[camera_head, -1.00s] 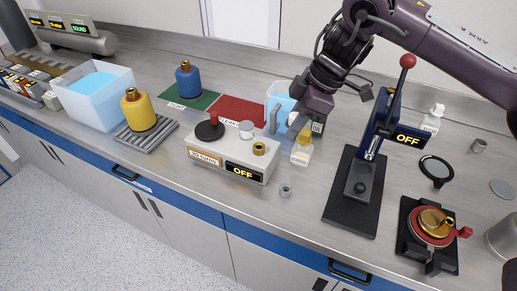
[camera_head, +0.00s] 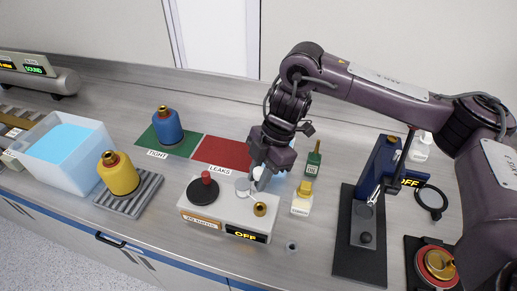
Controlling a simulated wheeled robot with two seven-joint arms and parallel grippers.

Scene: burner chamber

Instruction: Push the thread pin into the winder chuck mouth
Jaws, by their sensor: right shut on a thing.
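The winder (camera_head: 208,213) is a white box on the bench with a "20 turns" label, an OFF display and a black knob (camera_head: 203,189). Its brass chuck (camera_head: 260,209) stands on the right of its top, with a dark mouth. A pale grey cylinder (camera_head: 243,187) stands between knob and chuck. My right gripper (camera_head: 259,182) is above the back of the winder, fingers down, shut on a small white piece (camera_head: 258,172), apparently the thread pin. It is apart from the chuck, behind it. The fingers partly hide the pin. My left gripper is not in view.
A dark lever press (camera_head: 375,205) stands right. A small grey ring (camera_head: 291,247) lies in front. Red (camera_head: 222,152) and green mats lie left.

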